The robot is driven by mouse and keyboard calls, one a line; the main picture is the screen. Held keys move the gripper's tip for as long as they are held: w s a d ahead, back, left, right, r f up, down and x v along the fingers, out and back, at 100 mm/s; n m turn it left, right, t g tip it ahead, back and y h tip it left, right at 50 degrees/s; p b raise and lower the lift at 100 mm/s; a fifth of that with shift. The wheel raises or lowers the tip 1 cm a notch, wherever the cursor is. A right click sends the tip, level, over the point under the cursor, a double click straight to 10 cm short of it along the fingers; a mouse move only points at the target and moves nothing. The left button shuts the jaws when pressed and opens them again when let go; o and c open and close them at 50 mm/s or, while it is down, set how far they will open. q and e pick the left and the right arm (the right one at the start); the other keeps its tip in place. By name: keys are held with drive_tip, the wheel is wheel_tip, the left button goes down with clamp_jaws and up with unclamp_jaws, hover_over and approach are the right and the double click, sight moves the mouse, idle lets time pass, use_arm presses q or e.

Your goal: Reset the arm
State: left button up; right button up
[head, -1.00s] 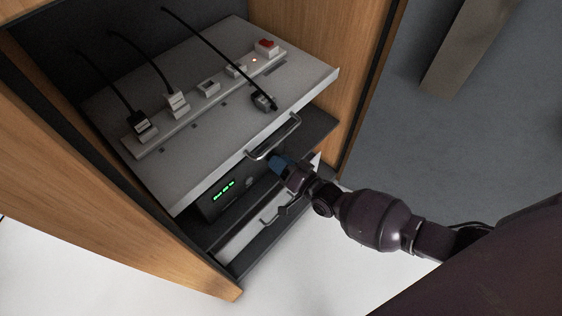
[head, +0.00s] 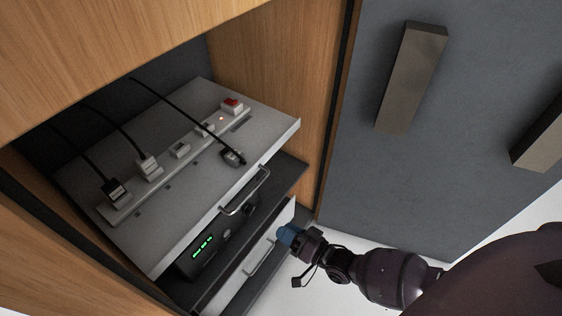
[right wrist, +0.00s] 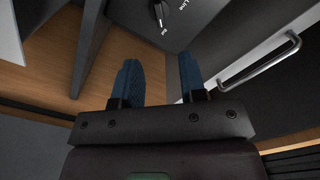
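My right gripper (head: 286,236) is in front of the open cabinet, to the right of the lower drawer's handle (head: 259,257) and below the upper shelf's handle (head: 244,190). In the right wrist view its two blue fingers (right wrist: 160,85) stand apart with nothing between them. A metal handle (right wrist: 262,62) lies to the right of the fingers and a dark knob (right wrist: 161,12) above them. My left gripper is not in view.
The pulled-out grey shelf (head: 200,185) carries a power strip (head: 190,150) with a red switch (head: 232,105), plugs and black cables. A dark device (head: 205,250) with green lights sits below. A grey panel with bar handles (head: 411,78) stands at right.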

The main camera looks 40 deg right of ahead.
drive_tip(key=shift+s, duration=0.1)
idle(0.5)
drive_tip(key=s+d+r+n+g+h+p, duration=0.2)
drive_tip(key=s+r+n+h+p, duration=0.15)
drive_tip(key=s+r, duration=1)
drive_tip(key=s+r+n+g+h+b, duration=0.1)
drive_tip(key=s+r+n+g+b, duration=0.1)
drive_tip(key=s, duration=0.4)
drive_tip(key=s+r+n+g+h+b, duration=0.1)
drive_tip(key=s+r+n+b, duration=0.15)
drive_tip(key=s, duration=0.45)
use_arm(q)
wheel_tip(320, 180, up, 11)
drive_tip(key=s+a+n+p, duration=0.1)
drive_tip(key=p, duration=2)
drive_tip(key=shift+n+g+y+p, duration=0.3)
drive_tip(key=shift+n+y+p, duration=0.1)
use_arm(e)
wheel_tip(320, 180, up, 11)
drive_tip(key=d+m+g, duration=0.1)
drive_tip(key=shift+s+m+h, duration=0.3)
drive_tip(key=shift+s+h, duration=0.05)
drive_tip(key=shift+s, duration=0.05)
